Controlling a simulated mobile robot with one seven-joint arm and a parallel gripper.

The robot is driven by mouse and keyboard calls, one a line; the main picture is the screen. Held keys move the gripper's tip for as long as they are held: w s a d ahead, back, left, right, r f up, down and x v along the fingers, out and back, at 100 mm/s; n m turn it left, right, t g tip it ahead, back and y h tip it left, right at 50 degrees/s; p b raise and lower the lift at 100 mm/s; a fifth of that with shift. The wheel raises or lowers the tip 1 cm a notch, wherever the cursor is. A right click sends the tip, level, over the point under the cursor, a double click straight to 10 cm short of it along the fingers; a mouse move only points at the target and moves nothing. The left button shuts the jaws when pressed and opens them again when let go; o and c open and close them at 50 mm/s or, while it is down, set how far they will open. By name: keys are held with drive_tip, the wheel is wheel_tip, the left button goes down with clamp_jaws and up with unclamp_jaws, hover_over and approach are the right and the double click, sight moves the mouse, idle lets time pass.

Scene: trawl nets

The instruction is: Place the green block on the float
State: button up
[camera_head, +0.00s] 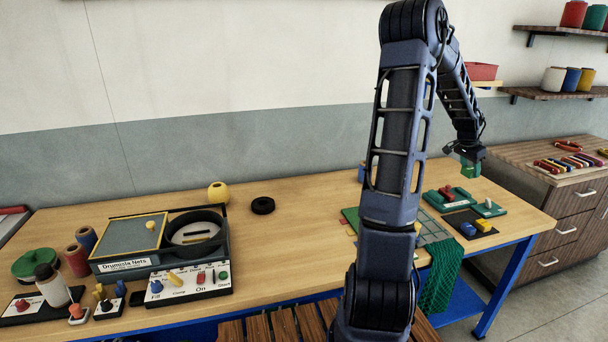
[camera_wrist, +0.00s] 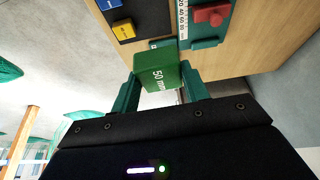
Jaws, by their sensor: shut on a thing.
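My gripper (camera_head: 468,158) is above the right end of the long wooden bench in the head view. It is shut on the green block (camera_head: 471,171). In the wrist view the green block (camera_wrist: 158,79) shows "50 mm" on its face and sits between the two green fingers of my gripper (camera_wrist: 162,92). A round yellow ball (camera_head: 218,192), which looks like the float, rests near the back of the bench, left of the middle, far from my gripper.
A black ring (camera_head: 263,205) lies right of the yellow ball. A dark board (camera_head: 470,222) with blue and yellow blocks and a green board (camera_head: 448,198) with a red piece lie near my gripper. The bench middle is mostly clear.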

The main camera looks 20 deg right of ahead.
drive_tip(key=w+a+r+n+t, duration=0.1)
drive_tip(key=w+a+n, duration=0.1)
drive_tip(key=w+a, duration=0.75)
drive_tip(key=w+a+r+n+t, duration=0.1)
drive_tip(key=w+a+n, duration=0.35)
drive_tip(key=w, duration=0.75)
drive_tip(key=w+a+r+n, duration=0.1)
drive_tip(key=w+a, duration=0.4)
drive_tip(key=a, duration=0.4)
drive_tip(key=w+a+r+n+t+y, duration=0.1)
drive_tip(key=w+a, duration=0.4)
drive_tip(key=a, duration=0.3)
drive_tip(key=w+a+r+n, duration=0.1)
drive_tip(key=w+a, duration=0.5)
drive_tip(key=a, duration=0.3)
wheel_tip(320, 180, up, 4)
drive_tip(key=n+t+y, duration=0.1)
drive_tip(key=n+y, duration=0.3)
drive_tip(key=n, duration=0.4)
hover_over(217, 184)
drive_tip(key=s, duration=0.2)
drive_tip(key=f, duration=1.9)
drive_tip(key=shift+w+f, duration=0.25)
drive_tip(key=shift+w, duration=0.05)
